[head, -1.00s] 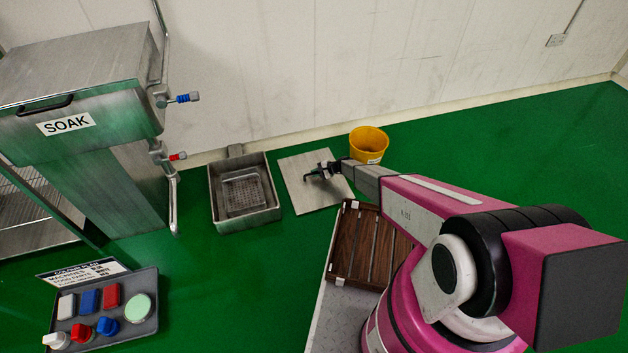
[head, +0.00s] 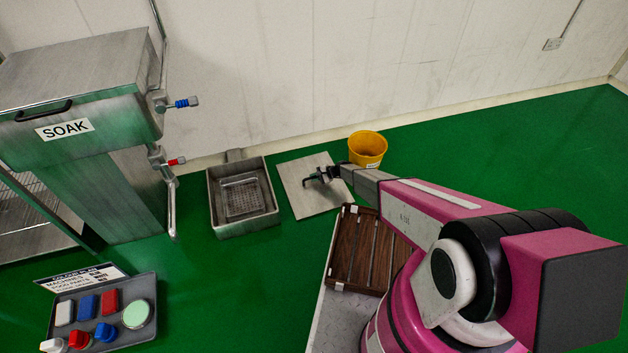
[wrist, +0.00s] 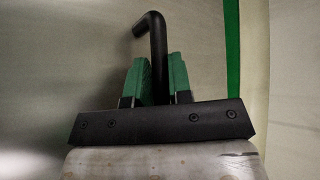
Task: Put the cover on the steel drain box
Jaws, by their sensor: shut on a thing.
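The steel drain box (head: 243,227) stands open on the green floor against the wall, with a perforated tray (head: 241,196) inside. The cover (head: 302,201) is a flat, pale grey square plate just to the right of the box. My gripper (head: 314,178) is over the plate. In the wrist view my gripper (wrist: 158,80) has its green fingers shut on the cover's black bent handle (wrist: 157,45), with the plate's grey surface behind it. Whether the plate rests on the floor or is slightly raised I cannot tell.
A yellow bucket (head: 367,150) stands by the wall right of the cover. A brown slatted rack (head: 353,245) is nearer me. The SOAK machine (head: 75,110) with taps stands left of the box. A grey tray (head: 146,290) of coloured tools is at front left.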

